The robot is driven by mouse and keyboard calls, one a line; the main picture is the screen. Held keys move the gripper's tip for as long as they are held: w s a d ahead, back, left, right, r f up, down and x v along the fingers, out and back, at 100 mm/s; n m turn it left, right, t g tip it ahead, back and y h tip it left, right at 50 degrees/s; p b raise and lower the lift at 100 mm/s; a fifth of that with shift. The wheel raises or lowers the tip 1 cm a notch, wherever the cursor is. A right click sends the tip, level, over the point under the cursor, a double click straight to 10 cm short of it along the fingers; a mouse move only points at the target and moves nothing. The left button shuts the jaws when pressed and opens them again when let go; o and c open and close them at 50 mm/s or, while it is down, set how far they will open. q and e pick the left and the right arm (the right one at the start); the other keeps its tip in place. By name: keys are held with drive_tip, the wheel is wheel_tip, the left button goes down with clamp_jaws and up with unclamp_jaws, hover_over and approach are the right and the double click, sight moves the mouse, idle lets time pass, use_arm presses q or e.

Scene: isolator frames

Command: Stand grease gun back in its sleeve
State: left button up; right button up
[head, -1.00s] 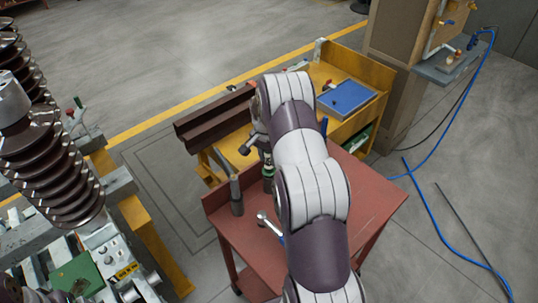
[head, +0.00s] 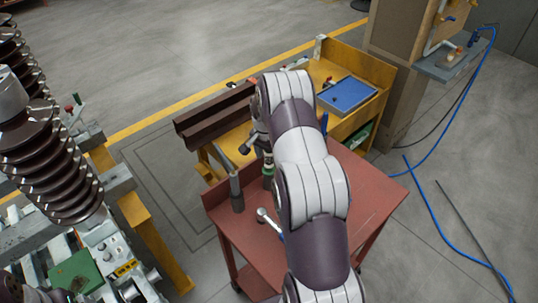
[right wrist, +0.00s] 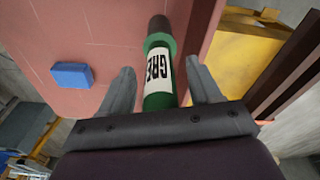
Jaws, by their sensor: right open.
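The grease gun (right wrist: 158,92), a green cylinder with a white label and a dark end, lies between the two fingers of my right gripper (right wrist: 160,68) in the right wrist view. The fingers are open, with a gap on each side of it. In the head view the green body (head: 268,168) shows partly beside my right arm, over the red cart, and my right gripper (head: 257,147) is at its top. A dark grey upright tube (head: 237,195), which looks like the sleeve, stands on the cart to its left. My left gripper is not in view.
The red cart (head: 375,203) also holds a silver-headed tool (head: 265,216); my arm hides much of its middle. A blue block (right wrist: 72,75) lies on the red surface. Behind are brown beams (head: 205,123) and a yellow bench (head: 385,82) with a blue tray (head: 347,94).

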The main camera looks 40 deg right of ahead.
drive_tip(key=r, duration=0.4)
drive_tip(key=r+b, duration=0.1)
drive_tip(key=r, duration=0.2)
drive_tip(key=a+r, duration=0.1)
drive_tip(key=r, duration=0.3)
drive_tip(key=shift+s+a+r, duration=0.1)
drive_tip(key=shift+s+r, duration=0.1)
drive_tip(key=shift+r, duration=0.6)
